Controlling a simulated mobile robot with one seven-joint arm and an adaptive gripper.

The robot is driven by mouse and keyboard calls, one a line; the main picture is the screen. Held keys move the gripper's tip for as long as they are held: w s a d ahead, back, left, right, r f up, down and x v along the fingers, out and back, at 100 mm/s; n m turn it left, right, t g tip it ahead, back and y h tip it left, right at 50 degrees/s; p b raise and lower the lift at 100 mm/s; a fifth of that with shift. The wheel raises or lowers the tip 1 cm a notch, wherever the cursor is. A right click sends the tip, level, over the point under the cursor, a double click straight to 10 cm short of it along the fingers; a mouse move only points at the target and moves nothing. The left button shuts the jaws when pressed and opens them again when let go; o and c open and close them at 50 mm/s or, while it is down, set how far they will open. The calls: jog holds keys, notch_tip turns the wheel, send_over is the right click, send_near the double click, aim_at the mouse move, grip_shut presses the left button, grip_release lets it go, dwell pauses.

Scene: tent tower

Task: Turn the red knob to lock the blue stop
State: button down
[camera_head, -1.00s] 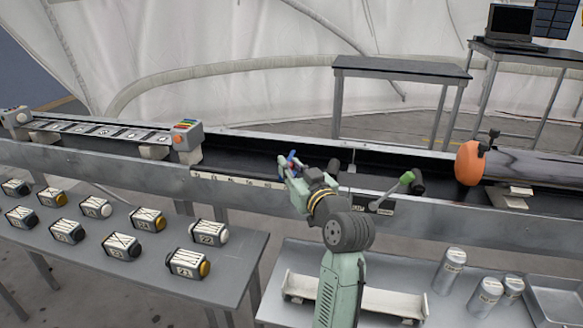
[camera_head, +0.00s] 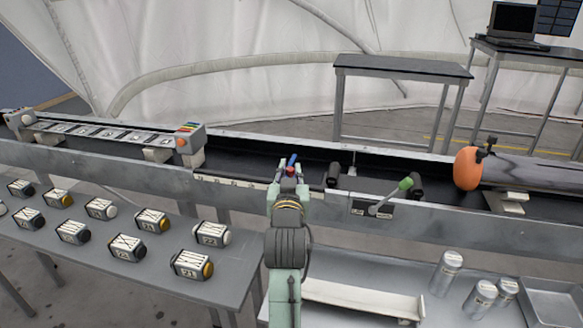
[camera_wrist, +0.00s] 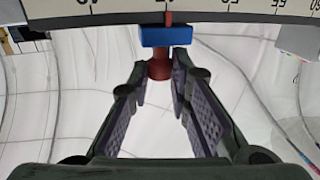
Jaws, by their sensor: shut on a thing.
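The blue stop (camera_head: 292,159) sits on the rail's front edge, by a ruled scale strip. In the wrist view the blue stop (camera_wrist: 166,36) is a block just below the scale, with a thin red pointer above it. The red knob (camera_wrist: 159,69) projects from the stop toward my gripper. In the head view the knob (camera_head: 290,170) is mostly hidden by the fingers. My gripper (camera_wrist: 160,84) has its fingertips on either side of the knob and is shut on it. My gripper (camera_head: 289,172) reaches the rail from the front.
A green-handled lever (camera_head: 404,185) stands on the rail to the right, near dark cylinders. An orange rounded part (camera_head: 468,168) is farther right. Labelled blocks (camera_head: 192,265) lie on the left table. Metal canisters (camera_head: 447,272) stand on the right table beside a pale trough (camera_head: 360,298).

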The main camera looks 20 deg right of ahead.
jog(key=shift+a+m+g+h, duration=0.15)
jog(key=shift+m+g+h, duration=0.45)
jog(key=shift+m+h, duration=0.5)
jog(key=shift+h, duration=0.5)
jog(key=c, duration=1.5)
grip_release()
jog(key=shift+o, duration=0.2)
jog(key=v, duration=0.7)
jog(key=shift+s, duration=0.15)
jog(key=shift+a, duration=0.1)
